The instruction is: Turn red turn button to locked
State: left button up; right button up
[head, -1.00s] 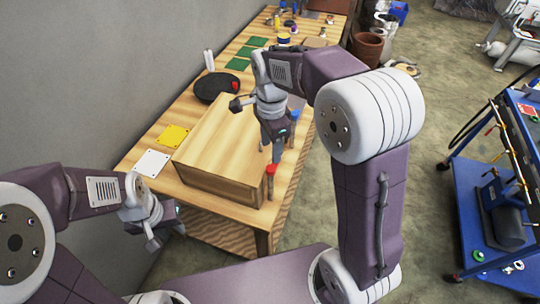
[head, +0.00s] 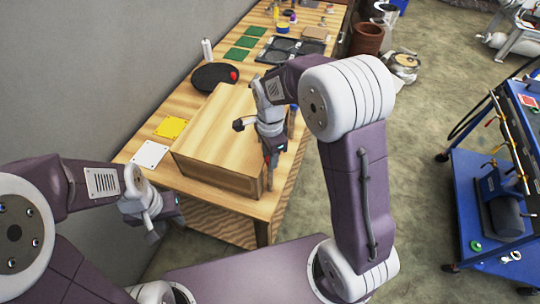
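A wooden box (head: 215,135) stands on the wooden workbench. My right gripper (head: 270,186) points down beside the box's right front corner, over the bench edge. The red-topped piece that stood there is not clearly visible now; the gripper covers that spot, and I cannot tell whether the fingers hold it. A black rounded object (head: 210,77) with a red spot (head: 234,76) lies behind the box. I cannot tell which red part is the turn button. My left gripper (head: 154,234) hangs low at the left, in front of the bench and away from the box.
A white plate (head: 150,154) and a yellow plate (head: 171,127) lie left of the box. Green plates (head: 241,42) and a black tray (head: 292,50) lie farther back. A blue cart (head: 485,215) stands at the right. Floor between bench and cart is open.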

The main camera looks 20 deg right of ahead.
grip_shut()
jog(key=shift+r+n, duration=0.1)
jog(key=shift+n, duration=0.2)
jog(key=n+p, duration=0.2)
jog(key=shift+r+n, duration=0.1)
jog(key=shift+n, duration=0.3)
jog(key=n+p, duration=0.2)
jog(key=n, duration=0.2)
jog(key=shift+w, duration=0.1)
jog(key=n+p, duration=0.1)
jog(key=n, duration=0.4)
jog(key=shift+n+p, duration=0.4)
jog(key=shift+w+n+p, duration=0.1)
jog(key=shift+n+p, duration=0.5)
jog(key=shift+n, duration=1.7)
